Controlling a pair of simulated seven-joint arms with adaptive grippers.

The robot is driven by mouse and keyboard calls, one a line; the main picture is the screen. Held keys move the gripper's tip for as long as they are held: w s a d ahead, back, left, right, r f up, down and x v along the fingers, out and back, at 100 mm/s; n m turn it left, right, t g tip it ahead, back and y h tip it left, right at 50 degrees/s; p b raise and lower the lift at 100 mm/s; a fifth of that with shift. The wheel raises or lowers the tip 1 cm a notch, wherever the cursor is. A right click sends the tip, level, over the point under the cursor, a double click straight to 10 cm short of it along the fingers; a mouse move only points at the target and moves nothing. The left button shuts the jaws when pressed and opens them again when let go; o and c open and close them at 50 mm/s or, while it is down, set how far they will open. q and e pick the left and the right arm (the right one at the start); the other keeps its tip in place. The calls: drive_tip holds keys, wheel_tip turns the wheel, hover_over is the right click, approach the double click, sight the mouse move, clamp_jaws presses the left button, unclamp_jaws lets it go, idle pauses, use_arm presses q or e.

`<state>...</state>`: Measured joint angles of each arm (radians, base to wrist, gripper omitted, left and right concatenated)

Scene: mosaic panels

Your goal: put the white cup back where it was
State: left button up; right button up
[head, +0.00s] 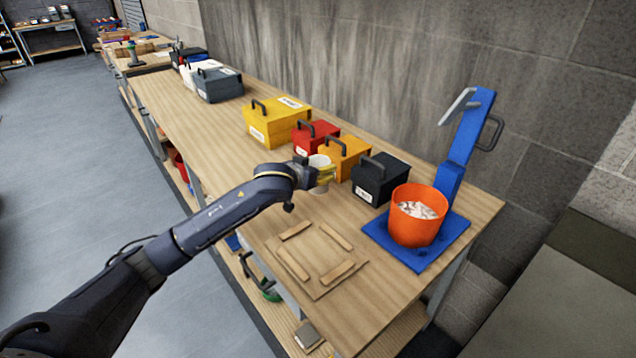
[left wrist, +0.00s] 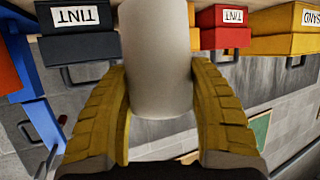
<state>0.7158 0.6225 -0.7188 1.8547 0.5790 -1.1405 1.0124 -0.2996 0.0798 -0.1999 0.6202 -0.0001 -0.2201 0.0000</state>
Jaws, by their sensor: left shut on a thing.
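The white cup (head: 319,161) is at the front of the row of boxes on the workbench, before the orange box (head: 345,157). My left gripper (head: 326,175) reaches in from the left and is shut on the cup. In the left wrist view, which is upside down, the cup (left wrist: 160,55) stands between the two yellow fingers of the gripper (left wrist: 162,105). The cup looks upright. I cannot tell whether its base touches the bench. My right gripper is not in view.
A black box (head: 380,178), a red box (head: 315,138) and a yellow box (head: 277,120) stand nearby. An orange bucket (head: 418,222) of pale pieces stands on a blue scale-like stand (head: 378,232). A square panel with wooden strips (head: 292,264) lies at the front.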

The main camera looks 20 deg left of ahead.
use_arm(q)
drive_tip(key=shift+f, duration=2.55)
drive_tip(key=shift+f, duration=0.1)
drive_tip(key=o, duration=1.3)
drive_tip(key=v, duration=1.2)
